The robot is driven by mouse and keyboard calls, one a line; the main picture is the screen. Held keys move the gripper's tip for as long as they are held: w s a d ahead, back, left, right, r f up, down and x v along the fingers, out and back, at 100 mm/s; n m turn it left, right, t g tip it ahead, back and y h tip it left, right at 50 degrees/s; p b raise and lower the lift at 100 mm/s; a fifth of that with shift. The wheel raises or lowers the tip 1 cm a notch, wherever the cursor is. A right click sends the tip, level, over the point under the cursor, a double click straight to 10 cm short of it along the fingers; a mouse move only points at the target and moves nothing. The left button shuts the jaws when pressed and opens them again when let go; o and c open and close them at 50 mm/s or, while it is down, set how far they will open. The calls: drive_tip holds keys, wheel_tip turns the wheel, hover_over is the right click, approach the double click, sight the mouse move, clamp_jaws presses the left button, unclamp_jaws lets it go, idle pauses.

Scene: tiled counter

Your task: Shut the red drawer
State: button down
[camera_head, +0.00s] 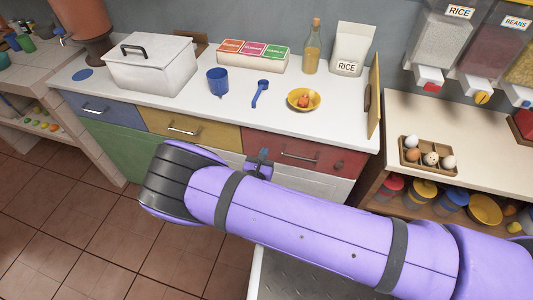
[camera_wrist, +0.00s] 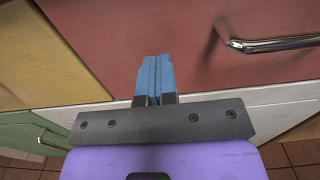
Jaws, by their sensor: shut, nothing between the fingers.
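The red drawer (camera_head: 325,158) is under the counter, right of the yellow drawer, with a metal bar handle (camera_head: 300,156). Its front looks about flush with the counter edge, with no open drawer interior showing. In the wrist view the red front (camera_wrist: 130,25) fills the upper middle, and the handle (camera_wrist: 270,45) is to the right. My gripper (camera_head: 263,155) is shut and empty, its blue fingertips (camera_wrist: 155,60) together at the lower left part of the red front. I cannot tell whether they touch it. My purple arm hides part of the cabinet below.
The yellow drawer (camera_head: 190,126) and blue drawer (camera_head: 95,107) look shut. On the counter stand a white lidded box (camera_head: 150,70), a blue mug (camera_head: 217,81) and a yellow bowl (camera_head: 304,99). An egg tray (camera_head: 428,155) is on the right-hand shelf unit. Open floor lies left.

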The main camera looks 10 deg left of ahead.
drive_tip(key=s+a, duration=0.2)
drive_tip(key=s, duration=1)
drive_tip(key=w+d+r+m+g+h, duration=0.4)
drive_tip(key=d+r+m, duration=0.15)
drive_tip(key=r, duration=0.45)
drive_tip(key=w+d+r+m+g+h, duration=0.45)
drive_tip(key=r+m, duration=0.25)
drive_tip(key=r, duration=0.2)
drive_tip(key=d+r+m+g+y, duration=0.2)
drive_tip(key=d+r+m+g, duration=0.55)
drive_tip(key=d+r, duration=0.8)
drive_tip(key=s+d+r+m+y, duration=0.5)
drive_tip(key=s+d+r+m, duration=0.4)
drive_tip(key=d+r, duration=0.4)
drive_tip(key=s+d+r+m+t+y, duration=0.1)
drive_tip(key=s+r+m+y, duration=0.1)
drive_tip(key=s, duration=0.5)
drive_tip(key=s+d+r+m+t+y, duration=0.2)
drive_tip(key=s+r+m, duration=0.1)
drive_tip(key=s+r, duration=0.2)
drive_tip(key=shift+s+t, duration=0.3)
drive_tip(key=shift+s, duration=0.85)
drive_tip(key=shift+r, duration=0.1)
